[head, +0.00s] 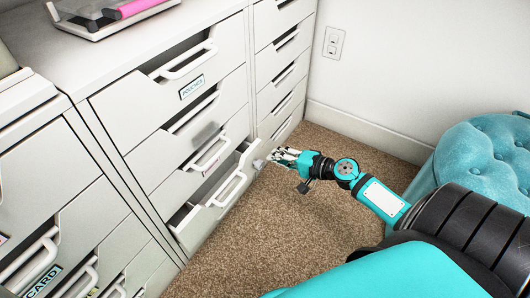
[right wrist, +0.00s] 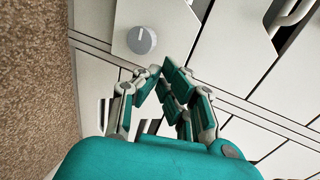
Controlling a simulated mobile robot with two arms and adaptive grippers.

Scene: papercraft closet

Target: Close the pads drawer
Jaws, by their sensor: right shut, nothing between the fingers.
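A white bottom drawer (head: 243,160) of the middle cabinet stands partly pulled out, with a pale loop handle (head: 230,189) on its front. I can read no label on it, so I cannot tell from the pictures that it is the pads drawer. My right gripper (head: 274,157) is shut and empty, at the right end of this drawer. A round grey knob (right wrist: 141,40) on a white panel shows just beyond the fingertips (right wrist: 158,73) in the right wrist view; I cannot tell whether they touch. My left gripper is not in view.
The drawer labelled pouches (head: 218,72) is above, in the same cabinet. Another drawer stack (head: 285,60) stands to the right, by the wall. A teal tufted seat (head: 475,150) is at the right. Brown carpet (head: 290,225) lies open in front of the drawers.

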